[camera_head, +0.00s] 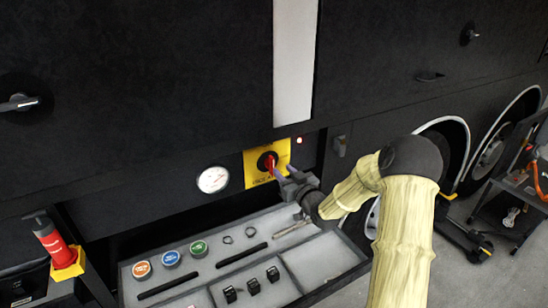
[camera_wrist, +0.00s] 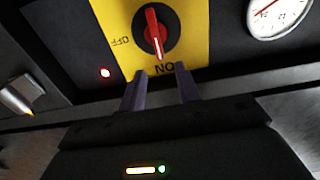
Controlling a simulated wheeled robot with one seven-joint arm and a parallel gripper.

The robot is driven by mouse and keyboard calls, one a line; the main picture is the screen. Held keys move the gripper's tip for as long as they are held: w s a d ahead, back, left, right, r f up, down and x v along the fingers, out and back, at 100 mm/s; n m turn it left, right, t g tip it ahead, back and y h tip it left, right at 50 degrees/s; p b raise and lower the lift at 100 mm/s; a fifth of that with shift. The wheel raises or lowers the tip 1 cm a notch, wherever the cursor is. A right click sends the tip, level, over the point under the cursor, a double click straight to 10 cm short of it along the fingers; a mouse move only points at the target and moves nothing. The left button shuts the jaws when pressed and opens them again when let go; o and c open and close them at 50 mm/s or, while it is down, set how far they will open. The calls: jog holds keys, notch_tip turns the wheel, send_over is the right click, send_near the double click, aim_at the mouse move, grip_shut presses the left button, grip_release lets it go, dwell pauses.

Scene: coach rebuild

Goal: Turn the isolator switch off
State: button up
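The isolator switch is a red rotary handle (camera_head: 269,163) on a black round base, set on a yellow plate (camera_head: 252,175) in the dark side of the coach. In the wrist view the red handle (camera_wrist: 153,30) has a white line that points at the ON mark (camera_wrist: 165,68). The OFF mark (camera_wrist: 121,41) is to the left there. My gripper (camera_head: 284,175) is just in front of the plate, low and right of the handle. In the wrist view my gripper's two purple fingers (camera_wrist: 162,80) are apart with nothing between them, short of the handle.
A round gauge (camera_head: 213,180) is left of the plate and a lit red lamp (camera_head: 299,140) is right of it. An open drawer tray (camera_head: 335,262) with tins and small parts juts out below. A red-topped cylinder (camera_head: 52,243) stands at left. A tool cart (camera_head: 510,190) is at right.

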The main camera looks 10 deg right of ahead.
aim_at(273, 161)
jog(key=p+x, duration=0.2)
jog(key=x, duration=0.5)
jog(key=shift+w+f+p, duration=0.1)
jog(key=shift+w+p, duration=0.2)
jog(key=shift+p, duration=0.05)
grip_shut()
